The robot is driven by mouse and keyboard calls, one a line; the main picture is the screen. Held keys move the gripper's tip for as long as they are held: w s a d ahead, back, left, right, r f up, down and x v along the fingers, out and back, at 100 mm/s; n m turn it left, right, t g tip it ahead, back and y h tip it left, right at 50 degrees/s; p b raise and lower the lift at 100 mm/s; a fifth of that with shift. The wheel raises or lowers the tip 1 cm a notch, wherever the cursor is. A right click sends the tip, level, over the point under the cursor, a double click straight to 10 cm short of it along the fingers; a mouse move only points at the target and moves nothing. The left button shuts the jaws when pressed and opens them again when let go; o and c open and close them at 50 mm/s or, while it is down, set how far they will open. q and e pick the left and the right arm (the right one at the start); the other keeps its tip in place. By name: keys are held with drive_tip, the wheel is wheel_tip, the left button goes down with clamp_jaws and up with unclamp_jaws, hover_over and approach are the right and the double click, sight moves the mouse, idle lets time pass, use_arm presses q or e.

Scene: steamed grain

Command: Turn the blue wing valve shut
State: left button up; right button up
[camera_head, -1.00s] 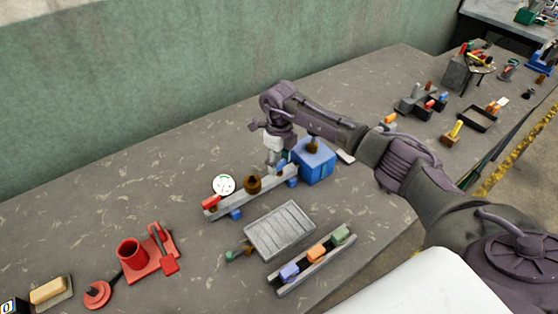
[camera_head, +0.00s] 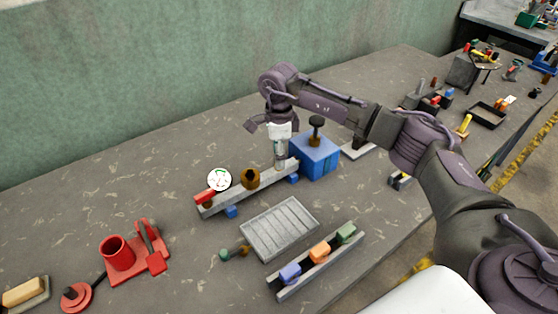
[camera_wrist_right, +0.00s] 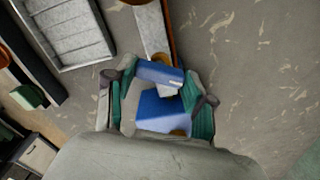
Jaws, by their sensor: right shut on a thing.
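The blue wing valve (camera_wrist_right: 160,73) shows in the right wrist view as a blue bar between the green-padded fingers. It is on the grey pipe rail (camera_head: 236,192), which also carries a white round gauge (camera_head: 219,179), a brown fitting (camera_head: 250,178) and a red handle (camera_head: 205,196). My right gripper (camera_head: 281,163) points down at the rail's right end, beside the blue box (camera_head: 318,158). It is shut on the wing, seen also in the right wrist view (camera_wrist_right: 160,100). In the head view the gripper hides the wing. My left gripper is not in view.
A grey ribbed tray (camera_head: 280,229) and a rack (camera_head: 318,262) of coloured blocks lie in front of the rail. A red stand with a cup (camera_head: 118,253) is at the left. The bench is clear behind the rail, up to the green wall.

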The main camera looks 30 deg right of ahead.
drive_tip(key=n+b, duration=0.2)
drive_tip(key=n, duration=0.1)
drive_tip(key=shift+f, duration=0.1)
drive_tip(key=shift+n+b, duration=0.65)
drive_tip(key=shift+n, duration=0.75)
drive_tip(key=o, duration=1.2)
drive_tip(key=shift+c, duration=0.2)
drive_tip(key=shift+r, duration=0.2)
wheel_tip(320, 180, up, 12)
